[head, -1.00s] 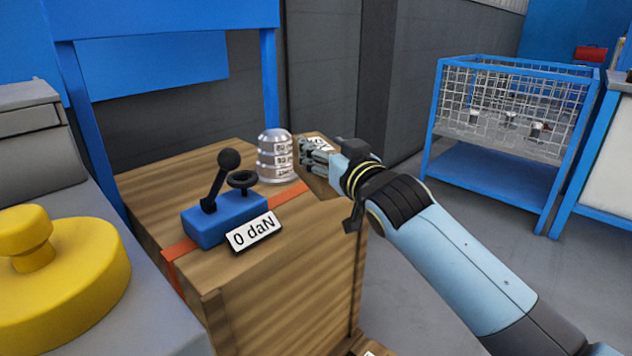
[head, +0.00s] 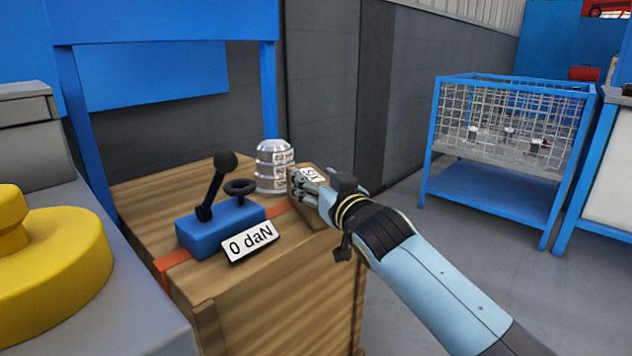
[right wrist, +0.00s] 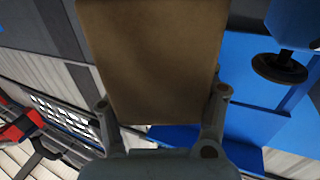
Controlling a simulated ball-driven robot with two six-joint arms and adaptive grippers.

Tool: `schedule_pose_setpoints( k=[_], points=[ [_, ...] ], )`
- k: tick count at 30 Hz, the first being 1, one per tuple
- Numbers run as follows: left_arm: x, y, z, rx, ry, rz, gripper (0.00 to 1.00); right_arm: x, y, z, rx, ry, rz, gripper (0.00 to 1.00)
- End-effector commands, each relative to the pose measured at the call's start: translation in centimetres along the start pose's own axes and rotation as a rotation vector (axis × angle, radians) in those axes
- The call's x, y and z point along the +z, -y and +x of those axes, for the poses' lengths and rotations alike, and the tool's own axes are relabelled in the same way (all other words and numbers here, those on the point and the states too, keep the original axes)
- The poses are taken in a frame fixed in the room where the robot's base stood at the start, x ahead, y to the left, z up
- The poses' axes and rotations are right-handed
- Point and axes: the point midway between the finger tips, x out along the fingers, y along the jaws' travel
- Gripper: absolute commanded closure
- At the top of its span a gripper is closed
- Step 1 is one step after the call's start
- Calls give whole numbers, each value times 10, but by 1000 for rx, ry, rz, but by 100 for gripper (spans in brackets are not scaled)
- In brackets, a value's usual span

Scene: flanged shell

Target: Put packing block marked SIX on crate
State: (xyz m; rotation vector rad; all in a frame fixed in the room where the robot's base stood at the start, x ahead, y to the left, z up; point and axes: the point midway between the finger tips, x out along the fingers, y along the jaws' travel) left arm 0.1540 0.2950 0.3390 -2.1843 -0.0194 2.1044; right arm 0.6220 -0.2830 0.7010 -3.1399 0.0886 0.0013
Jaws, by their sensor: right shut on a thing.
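The packing block marked SIX (head: 303,209) is a brown wooden block with a white label, at the back right of the crate in the head view. My right gripper (head: 316,188) is shut on it. In the right wrist view the block (right wrist: 155,60) fills the space between the two fingers. The crate (head: 280,290) is a big wooden box with an orange strap. The block appears over the crate's right edge; I cannot tell whether it touches the top. My left gripper is not in view.
A blue strap tensioner (head: 203,232) with a black lever and a "0 daN" sign sits on the crate. A ribbed silver shell (head: 273,168) stands just left of the block. A yellow flanged part (head: 60,260) is at left. A blue mesh cage (head: 505,115) stands at right.

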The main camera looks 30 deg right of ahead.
Motion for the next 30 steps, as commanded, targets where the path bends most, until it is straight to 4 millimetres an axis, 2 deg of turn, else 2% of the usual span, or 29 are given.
schedule_pose_setpoints(
  k=[5, 6, 12, 23, 26, 30],
  points=[
    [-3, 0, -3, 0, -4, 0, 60, 0, 0, 0, -1, -3, 0, 91],
    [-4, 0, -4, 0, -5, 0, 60, 2, 0, 0, 0, 0, 0, 40],
    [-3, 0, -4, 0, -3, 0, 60, 1, 0, 0, 0, 0, 0, 15],
    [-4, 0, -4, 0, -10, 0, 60, -1, 0, -1, 0, 0, 0, 15],
    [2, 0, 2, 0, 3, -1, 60, 1, 0, -18, 0, 3, 0, 15],
    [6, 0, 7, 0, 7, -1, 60, 2, 0, -50, 0, 4, -1, 15]
  ],
)
